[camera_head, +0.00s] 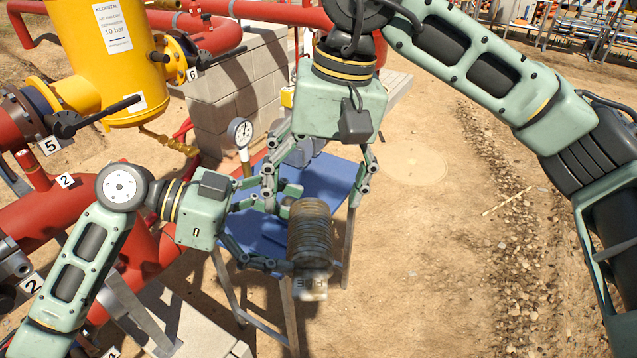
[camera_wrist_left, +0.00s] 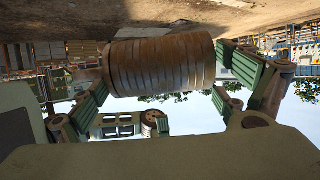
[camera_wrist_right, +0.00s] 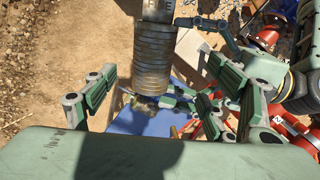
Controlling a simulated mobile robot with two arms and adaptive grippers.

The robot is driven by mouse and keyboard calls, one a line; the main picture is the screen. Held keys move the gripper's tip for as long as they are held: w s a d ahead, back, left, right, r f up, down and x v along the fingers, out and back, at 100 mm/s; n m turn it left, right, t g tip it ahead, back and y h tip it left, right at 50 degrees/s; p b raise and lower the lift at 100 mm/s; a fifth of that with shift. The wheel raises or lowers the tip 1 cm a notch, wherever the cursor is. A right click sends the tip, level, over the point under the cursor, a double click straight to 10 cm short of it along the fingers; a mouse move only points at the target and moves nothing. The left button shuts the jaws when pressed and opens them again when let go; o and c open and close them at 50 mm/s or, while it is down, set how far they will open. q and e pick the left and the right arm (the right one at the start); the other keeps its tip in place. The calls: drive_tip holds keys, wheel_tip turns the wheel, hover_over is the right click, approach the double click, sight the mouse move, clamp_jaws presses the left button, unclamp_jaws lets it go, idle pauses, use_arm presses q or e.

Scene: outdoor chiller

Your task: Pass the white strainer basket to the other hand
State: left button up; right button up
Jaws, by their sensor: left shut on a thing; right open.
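The strainer basket (camera_head: 309,235) is a ribbed, brownish-grey cylinder, not clearly white, with a paler, lettered lower end. It hangs upright in the head view and lies across the left wrist view (camera_wrist_left: 160,65). My left gripper (camera_head: 284,228) comes from the left and is shut on its side; its fingers stand at both ends of the cylinder in the left wrist view. My right gripper (camera_head: 316,182) is open, pointing down just above the basket's upper end. In the right wrist view the basket (camera_wrist_right: 152,62) lies ahead, between the spread fingers; contact with them is not clear.
A blue-topped table (camera_head: 262,225) stands below and behind the grippers. Red pipes (camera_head: 45,220), a yellow tank (camera_head: 112,60) and a pressure gauge (camera_head: 240,132) crowd the left. A block wall (camera_head: 240,85) stands behind. Sandy ground (camera_head: 430,250) at the right is open.

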sight(307, 243)
drive_tip(key=shift+w+d+f, duration=0.1)
drive_tip(key=shift+d+f, duration=0.1)
drive_tip(key=shift+f, duration=0.05)
drive_tip(key=f, duration=0.3)
drive_tip(key=a+f, duration=0.1)
drive_tip(key=f, duration=0.3)
drive_tip(key=a+f, duration=0.1)
drive_tip(key=f, duration=0.3)
drive_tip(key=shift+f, duration=0.2)
drive_tip(key=c, duration=1.4)
use_arm(q)
drive_tip(key=o, duration=1)
use_arm(e)
drive_tip(key=shift+r, duration=0.1)
drive_tip(key=shift+c, duration=0.2)
